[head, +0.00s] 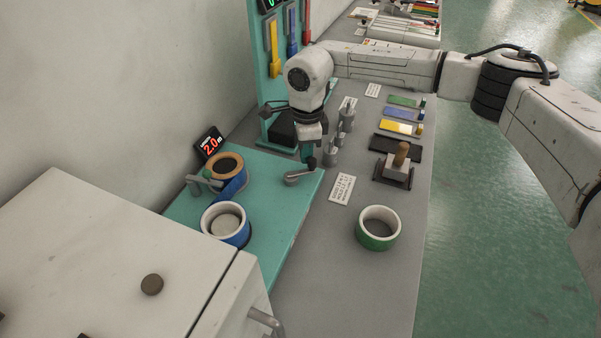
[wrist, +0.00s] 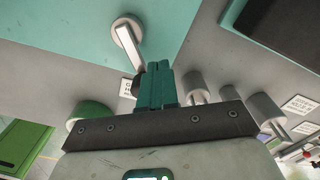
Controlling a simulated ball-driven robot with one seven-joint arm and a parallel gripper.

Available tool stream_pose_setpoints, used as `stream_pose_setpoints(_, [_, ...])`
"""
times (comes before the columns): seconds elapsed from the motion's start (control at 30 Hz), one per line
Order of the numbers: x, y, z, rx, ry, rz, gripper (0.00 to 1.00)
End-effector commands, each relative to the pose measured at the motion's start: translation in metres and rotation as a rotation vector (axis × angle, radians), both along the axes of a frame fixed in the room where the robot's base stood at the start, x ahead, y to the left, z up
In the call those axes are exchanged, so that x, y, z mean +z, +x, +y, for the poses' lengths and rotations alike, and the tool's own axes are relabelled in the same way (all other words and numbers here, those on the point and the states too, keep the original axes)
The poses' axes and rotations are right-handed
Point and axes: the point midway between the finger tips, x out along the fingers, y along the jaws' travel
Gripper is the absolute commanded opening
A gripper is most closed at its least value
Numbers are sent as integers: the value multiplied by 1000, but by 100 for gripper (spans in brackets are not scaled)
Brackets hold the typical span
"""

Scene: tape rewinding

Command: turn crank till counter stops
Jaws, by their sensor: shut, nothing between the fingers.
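A teal board (head: 280,215) carries the tape rig. The crank (head: 298,177), a short grey arm on a round hub, lies at the board's right edge; it also shows in the wrist view (wrist: 128,45). My gripper (head: 310,160) is shut and empty, pointing down right by the crank's outer end. In the wrist view its teal fingers (wrist: 158,85) are together, with a dark knob-like piece (wrist: 136,88) beside them; I cannot tell if they touch. The counter (head: 209,144) reads 2.0 in red. A spool with a tan core (head: 226,165) and a blue-and-white roll (head: 228,222) stand on the board.
A green tape roll (head: 378,229) stands on the grey table (head: 345,285). A label card (head: 342,188), grey posts (head: 333,152) and a wooden-handled block (head: 396,165) lie behind it. A white cabinet (head: 110,260) fills the front left. A tool rack (head: 268,75) rises behind my gripper.

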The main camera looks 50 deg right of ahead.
Motion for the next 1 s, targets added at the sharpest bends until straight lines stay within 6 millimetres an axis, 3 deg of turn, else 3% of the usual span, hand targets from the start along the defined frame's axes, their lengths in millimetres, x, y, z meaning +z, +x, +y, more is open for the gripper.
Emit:
stream_pose_setpoints(0.5, [1, -18, 3, 0, 0, 0, 0])
stream_pose_setpoints(1.0, [1, -20, 5, 0, 0, 0, 0])
